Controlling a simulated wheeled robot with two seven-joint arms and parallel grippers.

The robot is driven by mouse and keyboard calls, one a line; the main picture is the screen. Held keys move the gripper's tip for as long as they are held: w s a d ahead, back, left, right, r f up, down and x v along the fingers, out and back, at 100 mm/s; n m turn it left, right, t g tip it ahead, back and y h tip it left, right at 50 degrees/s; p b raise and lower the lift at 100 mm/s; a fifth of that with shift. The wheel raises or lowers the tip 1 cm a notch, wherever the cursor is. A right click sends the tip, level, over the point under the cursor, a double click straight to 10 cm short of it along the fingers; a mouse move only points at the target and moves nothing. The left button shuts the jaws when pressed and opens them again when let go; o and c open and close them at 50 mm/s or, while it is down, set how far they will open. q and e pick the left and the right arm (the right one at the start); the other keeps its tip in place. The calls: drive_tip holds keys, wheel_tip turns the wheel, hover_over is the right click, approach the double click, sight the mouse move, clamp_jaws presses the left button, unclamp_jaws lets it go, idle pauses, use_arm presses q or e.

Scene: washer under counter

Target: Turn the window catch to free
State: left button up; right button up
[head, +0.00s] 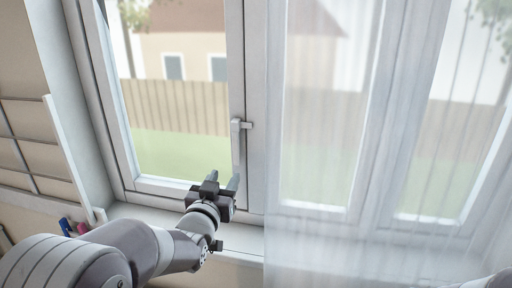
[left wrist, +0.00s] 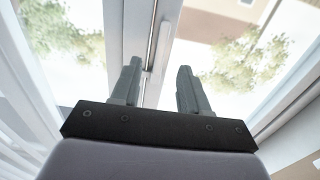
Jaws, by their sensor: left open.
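The window catch (head: 236,146) is a pale grey handle on the window's middle frame in the head view. Its long grip hangs down from a short pivot piece at its top. My left gripper (head: 223,179) is open, near the lower end of the grip, fingers pointing towards the window. I cannot tell from the head view whether it touches the catch. In the left wrist view the two fingers of my left gripper (left wrist: 159,75) stand apart, with white window frame behind them. My right gripper is not in view.
A sheer curtain (head: 320,150) covers the right part of the window, close to the catch. The sill (head: 150,214) runs below. Several coloured pens (head: 68,226) stand at the lower left, beside a wall grid (head: 32,182).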

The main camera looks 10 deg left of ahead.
sight(235, 155)
use_arm(q)
drive_tip(key=w+p, duration=0.5)
drive_tip(key=w, duration=0.5)
drive_tip(key=shift+w+d+r, duration=0.1)
drive_tip(key=shift+w, duration=0.45)
drive_tip(key=shift+s+a+r, duration=0.15)
drive_tip(key=shift+s+a, duration=0.1)
drive_tip(key=shift+a, duration=0.05)
drive_tip(key=shift+w+d, duration=0.15)
drive_tip(key=shift+w, duration=0.15)
drive_tip(key=c, duration=0.5)
drive_tip(key=shift+f, duration=0.2)
clamp_jaws()
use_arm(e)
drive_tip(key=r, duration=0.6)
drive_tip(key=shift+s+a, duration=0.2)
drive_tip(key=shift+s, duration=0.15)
